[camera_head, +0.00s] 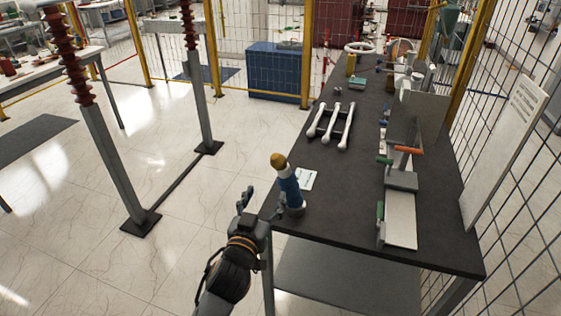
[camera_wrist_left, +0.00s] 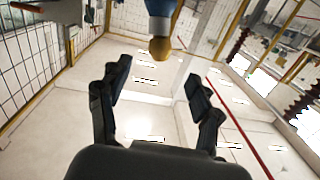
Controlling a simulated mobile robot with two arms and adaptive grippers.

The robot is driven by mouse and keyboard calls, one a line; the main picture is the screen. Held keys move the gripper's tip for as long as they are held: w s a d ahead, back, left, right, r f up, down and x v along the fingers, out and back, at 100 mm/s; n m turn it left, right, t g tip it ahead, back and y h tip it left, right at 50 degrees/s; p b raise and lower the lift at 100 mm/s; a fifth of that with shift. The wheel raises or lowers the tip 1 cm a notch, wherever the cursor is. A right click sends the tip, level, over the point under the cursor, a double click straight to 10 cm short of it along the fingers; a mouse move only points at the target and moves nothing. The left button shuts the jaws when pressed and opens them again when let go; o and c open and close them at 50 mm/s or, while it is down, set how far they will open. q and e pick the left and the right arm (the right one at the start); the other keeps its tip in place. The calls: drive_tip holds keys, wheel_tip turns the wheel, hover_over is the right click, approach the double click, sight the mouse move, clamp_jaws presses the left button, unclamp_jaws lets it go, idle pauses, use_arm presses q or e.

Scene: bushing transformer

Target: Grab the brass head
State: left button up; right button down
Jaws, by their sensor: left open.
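The brass head (camera_head: 278,160) is a small gold cap on top of a blue and white cylinder (camera_head: 289,188). The cylinder stands, slightly tilted in the picture, at the near left edge of the dark table. My left gripper (camera_head: 260,200) is open and empty, beside the table's left edge and lower in the picture than the brass head. In the left wrist view, the brass head (camera_wrist_left: 160,48) shows at top centre, beyond the spread fingers (camera_wrist_left: 158,72) and apart from them. My right gripper is not in view.
The dark table (camera_head: 340,215) carries a white label beside the cylinder, a rack with white rods (camera_head: 331,125), and clamps and a pale board (camera_head: 401,220) on the right. Mesh fencing stands along the right. Free floor lies left of the table.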

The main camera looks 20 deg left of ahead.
sight(276, 163)
use_arm(q)
drive_tip(key=w, duration=0.2)
drive_tip(key=w+r+p, duration=0.1)
drive_tip(key=w, duration=0.2)
drive_tip(key=w+p, duration=0.1)
drive_tip(key=w, duration=0.2)
drive_tip(key=shift+w+a+r, duration=0.15)
drive_tip(key=shift+a+r, duration=0.1)
drive_tip(key=shift+a, duration=0.15)
drive_tip(key=shift+w, duration=0.35)
drive_tip(key=shift+w+r+p, duration=0.1)
drive_tip(key=shift+w+p, duration=0.3)
drive_tip(key=w+p, duration=0.1)
drive_tip(key=w, duration=0.2)
drive_tip(key=shift+w, duration=0.7)
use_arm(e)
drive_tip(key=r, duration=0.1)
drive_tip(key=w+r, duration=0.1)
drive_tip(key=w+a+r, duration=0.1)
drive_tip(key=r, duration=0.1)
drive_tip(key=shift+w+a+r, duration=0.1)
use_arm(q)
drive_tip(key=c, duration=0.6)
clamp_jaws()
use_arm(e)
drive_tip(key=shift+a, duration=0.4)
